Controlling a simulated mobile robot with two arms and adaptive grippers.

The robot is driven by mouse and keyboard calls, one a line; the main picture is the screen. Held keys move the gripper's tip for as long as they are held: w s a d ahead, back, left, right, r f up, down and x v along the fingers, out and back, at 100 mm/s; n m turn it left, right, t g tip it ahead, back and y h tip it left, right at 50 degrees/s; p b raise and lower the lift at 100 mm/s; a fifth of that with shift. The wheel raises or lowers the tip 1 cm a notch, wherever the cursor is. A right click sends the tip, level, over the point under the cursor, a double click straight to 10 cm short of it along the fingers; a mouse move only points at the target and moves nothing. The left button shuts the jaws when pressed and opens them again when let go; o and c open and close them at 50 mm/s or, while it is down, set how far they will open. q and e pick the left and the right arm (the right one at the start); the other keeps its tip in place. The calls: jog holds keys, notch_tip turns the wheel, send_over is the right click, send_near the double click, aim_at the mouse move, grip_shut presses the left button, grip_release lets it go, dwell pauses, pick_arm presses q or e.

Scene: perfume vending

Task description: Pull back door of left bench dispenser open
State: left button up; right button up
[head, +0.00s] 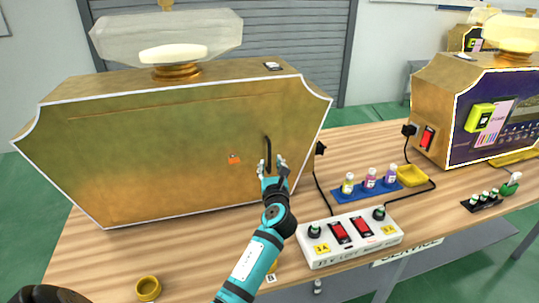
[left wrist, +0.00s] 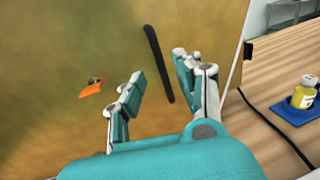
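The left bench dispenser (head: 300,92) is a large gold cabinet with white edging, with its flat back door (head: 150,140) facing me. The door looks closed flush. A black vertical bar handle (head: 268,150) sits near its right side. In the left wrist view the handle (left wrist: 158,62) lies between my open fingers, beyond their tips. My left gripper (head: 272,168) is open just below and in front of the handle; I cannot tell whether it touches. An orange tag (head: 234,158) is left of the handle.
A white power strip (head: 350,238) with red switches lies right of my left arm. Behind it a blue tray (head: 365,190) holds three small bottles. A black cable loops beside it. A second gold dispenser (head: 432,90) stands at right. A gold ring (head: 148,288) lies front left.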

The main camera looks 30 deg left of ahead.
aim_at(270, 156)
pick_arm(q)
jog(key=x, duration=0.6)
jog(key=shift+c, duration=0.2)
grip_shut()
